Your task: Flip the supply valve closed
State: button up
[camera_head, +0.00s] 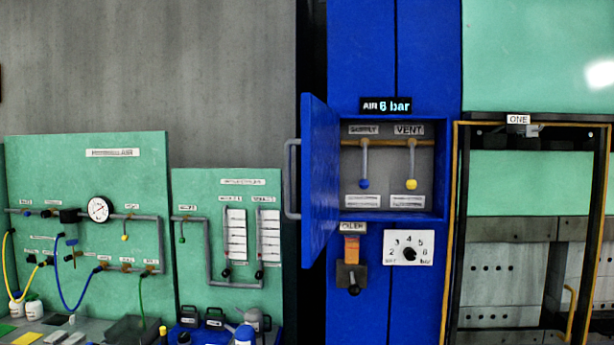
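The supply valve (364,165) is in the open cabinet in the head view, under a label that reads SUPPLY. Its grey lever hangs straight down from an orange pipe and ends in a blue knob (364,184). To its right, the vent valve (411,165) has a similar lever hanging down with a yellow knob. The blue cabinet door (319,180) stands swung open to the left, with a grey handle (291,180) on its outer side. A display (386,105) above reads AIR 6 bar. My gripper is not in view.
Below the cabinet are an oiler (351,265) and a numbered dial (409,248). Green pipe panels (85,180) with a gauge (98,209) stand to the left, above a cluttered bench. A framed press (510,270) labelled ONE is at right.

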aim_at(363, 184)
jog(key=i+j+z, duration=0.1)
jog(key=j, duration=0.25)
jog(key=i+j+z, duration=0.25)
jog(key=i+j, duration=0.15)
jog(key=j, duration=0.3)
jog(key=i+l, duration=0.1)
jog(key=l, duration=0.2)
jog(key=i+l, duration=0.15)
jog(key=l, duration=0.1)
